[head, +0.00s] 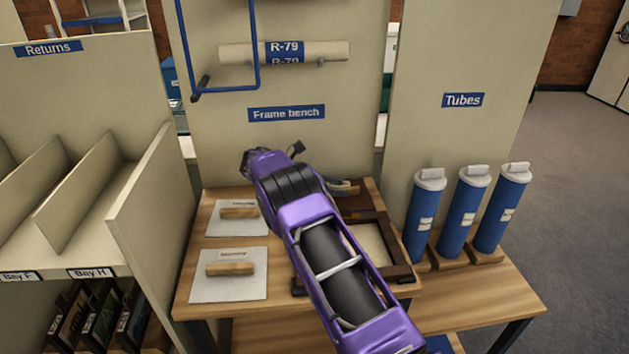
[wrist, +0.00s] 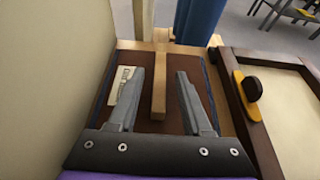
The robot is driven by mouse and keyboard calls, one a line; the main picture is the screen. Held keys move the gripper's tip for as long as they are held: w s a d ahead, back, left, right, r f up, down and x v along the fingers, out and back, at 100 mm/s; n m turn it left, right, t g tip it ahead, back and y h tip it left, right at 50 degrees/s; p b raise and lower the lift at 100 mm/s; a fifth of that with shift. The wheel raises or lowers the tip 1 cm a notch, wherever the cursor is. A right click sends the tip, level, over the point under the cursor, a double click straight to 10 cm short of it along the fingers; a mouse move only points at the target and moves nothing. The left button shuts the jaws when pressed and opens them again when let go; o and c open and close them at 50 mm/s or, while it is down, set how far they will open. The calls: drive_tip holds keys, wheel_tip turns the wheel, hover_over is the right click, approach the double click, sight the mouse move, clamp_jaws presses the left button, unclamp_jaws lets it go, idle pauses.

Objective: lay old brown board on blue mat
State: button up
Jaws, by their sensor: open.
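The old brown board (wrist: 188,62) lies flat in the wrist view, with a pale label at its left and a wooden bar handle (wrist: 160,95) along its middle. Thin blue strips (wrist: 206,76) show along its left and right sides; they look like the blue mat's edges under it, but most is covered. My gripper (wrist: 160,72) is open, with one finger on each side of the handle and a gap to each. In the head view a brown part of the board (head: 352,202) shows behind my arm; the fingers are hidden there.
A dark wooden frame (head: 402,275) lies close beside the board; its orange-and-black knob (wrist: 251,90) rises near my gripper. A beige panel (wrist: 45,70) stands close on the other side. Blue tubes (head: 464,212) stand to the right. Two pale boards with handles (head: 228,290) lie left.

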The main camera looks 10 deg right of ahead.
drive_tip(key=v, duration=0.9)
drive_tip(key=shift+a, duration=0.2)
drive_tip(key=shift+a+r, duration=0.1)
drive_tip(key=shift+a, duration=0.1)
